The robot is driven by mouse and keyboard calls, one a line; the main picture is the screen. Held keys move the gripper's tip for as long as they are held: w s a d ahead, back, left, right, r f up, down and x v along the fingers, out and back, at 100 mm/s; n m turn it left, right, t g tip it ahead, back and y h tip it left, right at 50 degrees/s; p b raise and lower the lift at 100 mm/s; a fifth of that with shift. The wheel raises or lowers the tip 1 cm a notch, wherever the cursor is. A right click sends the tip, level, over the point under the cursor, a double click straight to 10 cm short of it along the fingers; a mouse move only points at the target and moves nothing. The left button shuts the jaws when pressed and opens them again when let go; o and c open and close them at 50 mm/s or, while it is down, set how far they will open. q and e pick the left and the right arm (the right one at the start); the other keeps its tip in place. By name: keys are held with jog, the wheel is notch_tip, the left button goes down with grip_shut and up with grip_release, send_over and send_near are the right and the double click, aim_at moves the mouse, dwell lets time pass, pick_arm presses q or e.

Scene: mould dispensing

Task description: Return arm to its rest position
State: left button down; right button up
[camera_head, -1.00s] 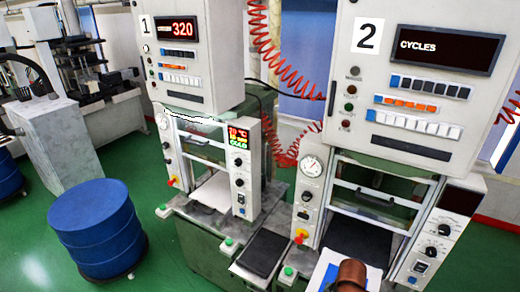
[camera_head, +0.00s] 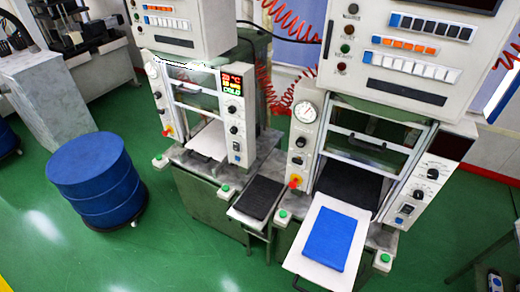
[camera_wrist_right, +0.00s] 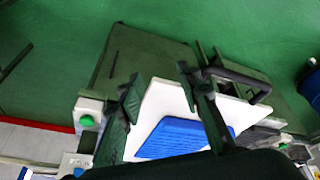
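My right gripper (camera_wrist_right: 160,88) shows in the right wrist view with its two dark fingers spread apart and nothing between the tips. Beyond the fingers are a white plate (camera_wrist_right: 155,105) and a blue slab (camera_wrist_right: 170,140), partly hidden by the right finger and the dark wrist body. In the head view the white plate (camera_head: 300,255) sticks out at the front of the right press (camera_head: 375,150), with the blue slab (camera_head: 329,239) lying flat on it. Neither gripper shows in the head view. My left gripper is in no view.
The left press (camera_head: 205,100) has a white plate (camera_head: 207,140) in its opening. A dark pad (camera_head: 258,197) lies on a small stand between the presses. A blue drum (camera_head: 97,180) stands at left. Green floor (camera_head: 150,265) is clear in front.

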jog(key=s+f+g+b, duration=0.1)
jog(key=s+f+b, duration=0.15)
jog(key=f, duration=1.55)
jog(key=s+f+g+b, duration=0.1)
jog(key=s+f+b, duration=0.15)
jog(key=f, duration=1.65)
jog(key=s+f+g+b, duration=0.1)
jog(key=s+f+b, duration=0.4)
jog(key=s+f, duration=1.3)
notch_tip(320, 180, down, 4)
jog(key=shift+r+n+b, duration=0.2)
jog(key=shift+n+b, duration=0.1)
jog(key=shift+s, duration=0.25)
jog(key=shift+c, duration=0.4)
